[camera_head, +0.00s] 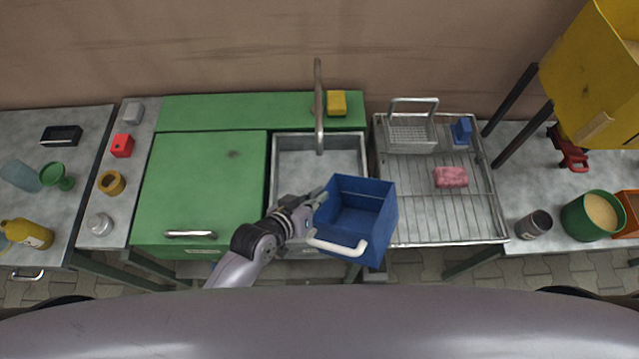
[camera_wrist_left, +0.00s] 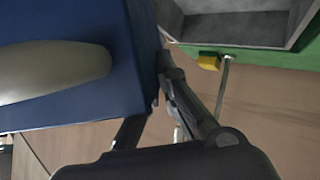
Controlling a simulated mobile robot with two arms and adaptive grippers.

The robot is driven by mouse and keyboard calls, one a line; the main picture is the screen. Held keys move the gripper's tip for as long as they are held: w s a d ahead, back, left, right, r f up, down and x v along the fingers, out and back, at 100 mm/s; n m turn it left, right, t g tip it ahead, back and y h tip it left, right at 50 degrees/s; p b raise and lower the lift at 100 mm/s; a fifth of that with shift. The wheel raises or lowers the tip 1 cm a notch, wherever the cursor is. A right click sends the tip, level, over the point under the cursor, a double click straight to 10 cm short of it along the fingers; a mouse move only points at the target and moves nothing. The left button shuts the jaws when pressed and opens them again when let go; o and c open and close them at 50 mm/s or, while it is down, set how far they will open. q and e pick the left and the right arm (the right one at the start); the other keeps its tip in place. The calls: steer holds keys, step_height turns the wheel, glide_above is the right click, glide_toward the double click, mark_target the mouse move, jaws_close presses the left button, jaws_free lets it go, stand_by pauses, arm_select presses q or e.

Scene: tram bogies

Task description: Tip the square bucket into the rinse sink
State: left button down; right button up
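The square bucket (camera_head: 358,213) is blue with a pale handle (camera_head: 337,245) on its front. It is held up over the front right part of the rinse sink and the edge of the rack beside it. Its opening faces up toward the head camera; no contents can be made out inside. My left gripper (camera_head: 318,200) is shut on the bucket's left side. In the left wrist view the bucket (camera_wrist_left: 75,45) fills the left, against the fingers (camera_wrist_left: 165,95). The rinse sink (camera_head: 320,160) is a grey basin, partly hidden by my arm and the bucket. My right gripper is out of view.
A tap (camera_head: 319,105) rises behind the sink, with a yellow sponge (camera_head: 337,103) beside it. A green cover (camera_head: 205,185) lies left. The wire rack (camera_head: 460,210) at right holds a basket (camera_head: 411,130), a pink sponge (camera_head: 451,176) and a blue item (camera_head: 462,131).

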arm_select(q)
steer(key=shift+s+d+r+p, duration=0.3)
steer(key=shift+s+r+p, duration=0.05)
steer(key=shift+r, duration=0.25)
steer(key=shift+s+d+f+m+t+y+b, duration=0.2)
steer(key=shift+s+d+m+t, duration=0.05)
steer(key=shift+s+m+t, duration=0.2)
steer(key=shift+s+d+f+m+t+y+b, duration=0.15)
steer(key=shift+s+d+f+m+t+y, duration=0.1)
steer(key=shift+s+m+t, duration=0.15)
steer(key=shift+s+d+r+t, duration=0.1)
steer(key=shift+d+r+t, duration=0.05)
steer(key=shift+r+t, duration=0.15)
step_height(320, 180, up, 6)
steer(key=m+t+p, duration=0.1)
steer(key=p, duration=0.1)
steer(key=shift+s+d, duration=0.3)
steer(key=shift+s, duration=0.15)
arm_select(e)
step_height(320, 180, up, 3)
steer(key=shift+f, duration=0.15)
arm_select(q)
steer(key=shift+s+f+y, duration=0.1)
steer(key=shift+y, duration=0.15)
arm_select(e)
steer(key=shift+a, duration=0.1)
